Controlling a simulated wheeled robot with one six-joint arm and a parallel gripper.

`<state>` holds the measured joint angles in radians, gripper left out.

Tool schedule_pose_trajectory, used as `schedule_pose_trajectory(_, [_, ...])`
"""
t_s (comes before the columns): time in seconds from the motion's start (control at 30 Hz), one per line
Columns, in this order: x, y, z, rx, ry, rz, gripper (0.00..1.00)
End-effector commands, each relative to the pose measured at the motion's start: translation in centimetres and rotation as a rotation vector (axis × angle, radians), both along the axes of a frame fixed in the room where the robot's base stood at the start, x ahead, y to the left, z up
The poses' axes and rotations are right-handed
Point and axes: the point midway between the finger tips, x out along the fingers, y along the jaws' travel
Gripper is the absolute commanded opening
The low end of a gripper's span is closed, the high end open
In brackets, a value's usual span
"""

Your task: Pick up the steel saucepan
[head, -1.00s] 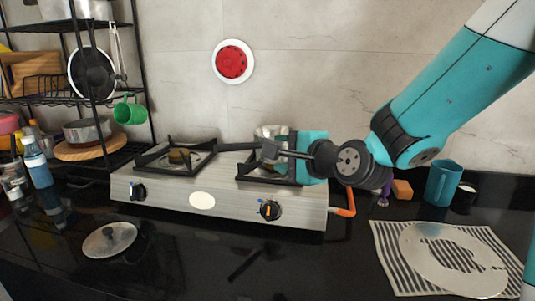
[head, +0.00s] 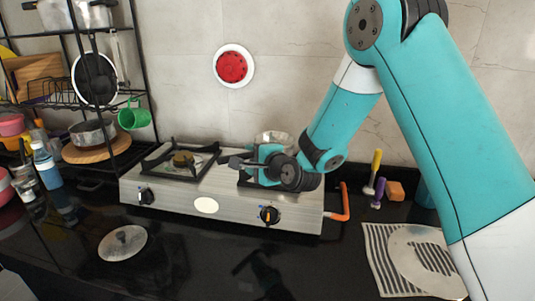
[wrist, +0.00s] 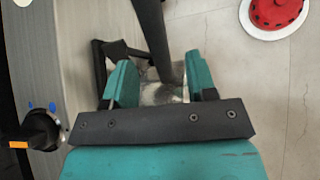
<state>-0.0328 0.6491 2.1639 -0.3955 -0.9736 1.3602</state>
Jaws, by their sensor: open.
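The steel saucepan (head: 274,137) sits on the right burner of the stove, mostly hidden behind my gripper in the head view. In the wrist view its shiny body (wrist: 158,94) shows beyond the fingers. Its long dark handle (wrist: 152,38) runs from the top of the wrist picture down between my two teal fingers. My gripper (wrist: 160,80) is open, with a finger on each side of the handle and gaps visible. In the head view my gripper (head: 266,157) is over the right burner; whether it touches the handle is hidden.
The two-burner stove (head: 172,207) has knobs in front and an orange hose (head: 341,203) at right. A lid (head: 123,243) lies on the black counter. A rack at left holds another pan (head: 93,132). A striped mat (head: 378,248) lies right. A wall stands close behind.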

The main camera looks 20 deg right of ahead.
Motion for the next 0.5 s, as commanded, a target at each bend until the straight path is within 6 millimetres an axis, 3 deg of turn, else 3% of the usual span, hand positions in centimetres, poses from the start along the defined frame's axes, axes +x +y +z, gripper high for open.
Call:
schedule_pose_trajectory(0.2, [3.2,0.6,-0.6,-0.001,0.0,0.002,0.52])
schedule_pose_trajectory(0.5, [4.0,0.7,-1.0,0.0,0.0,0.0,0.52])
